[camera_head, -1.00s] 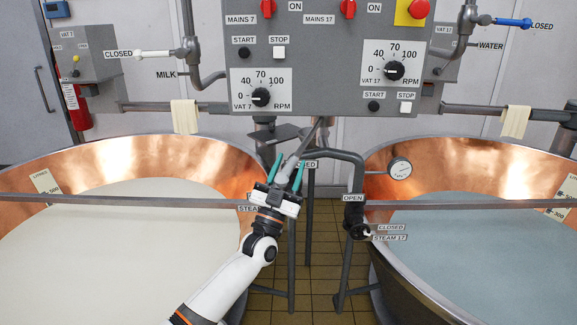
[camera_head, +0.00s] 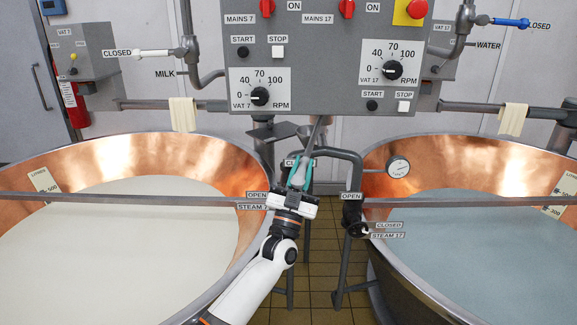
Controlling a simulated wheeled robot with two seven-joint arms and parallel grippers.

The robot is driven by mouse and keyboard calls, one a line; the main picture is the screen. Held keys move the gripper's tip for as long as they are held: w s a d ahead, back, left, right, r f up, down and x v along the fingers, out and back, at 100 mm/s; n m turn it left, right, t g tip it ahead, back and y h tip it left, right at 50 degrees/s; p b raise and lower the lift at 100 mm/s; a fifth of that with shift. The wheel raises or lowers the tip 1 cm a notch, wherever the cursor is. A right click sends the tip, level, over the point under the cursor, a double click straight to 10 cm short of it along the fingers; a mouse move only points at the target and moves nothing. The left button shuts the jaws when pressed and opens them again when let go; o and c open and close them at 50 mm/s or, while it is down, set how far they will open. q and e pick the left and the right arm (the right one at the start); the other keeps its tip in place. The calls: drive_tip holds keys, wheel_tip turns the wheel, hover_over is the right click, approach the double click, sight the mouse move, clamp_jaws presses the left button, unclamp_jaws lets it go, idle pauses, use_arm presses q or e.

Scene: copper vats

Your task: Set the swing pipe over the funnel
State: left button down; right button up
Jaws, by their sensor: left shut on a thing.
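The swing pipe (camera_head: 317,134) is a thin grey pipe that comes down below the control panel and slants toward me. My left gripper (camera_head: 300,172) is shut on its lower part, with a teal finger on each side. The pipe's lower end is partly hidden by the gripper. My right gripper is not in view.
Copper vats stand at left (camera_head: 150,155) and right (camera_head: 480,165), with a narrow tiled floor gap between them. A bent dark pipe (camera_head: 345,155) stands close right of the gripper. The grey control panel (camera_head: 325,60) hangs above. A rail (camera_head: 130,200) crosses the left vat.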

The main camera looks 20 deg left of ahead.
use_arm(q)
drive_tip(key=w+d+n+y, duration=0.2)
drive_tip(key=d+y, duration=0.3)
drive_tip(key=d, duration=0.3)
drive_tip(key=shift+w+g+b, duration=0.25)
drive_tip(key=shift+g+b, duration=0.05)
drive_tip(key=shift+b, duration=0.05)
drive_tip(key=c, duration=1.3)
unclamp_jaws()
drive_tip(key=shift+o, duration=0.2)
drive_tip(key=b+v, duration=0.3)
drive_tip(key=v, duration=0.9)
drive_tip(key=shift+b, duration=0.35)
drive_tip(key=shift+d+f, duration=0.1)
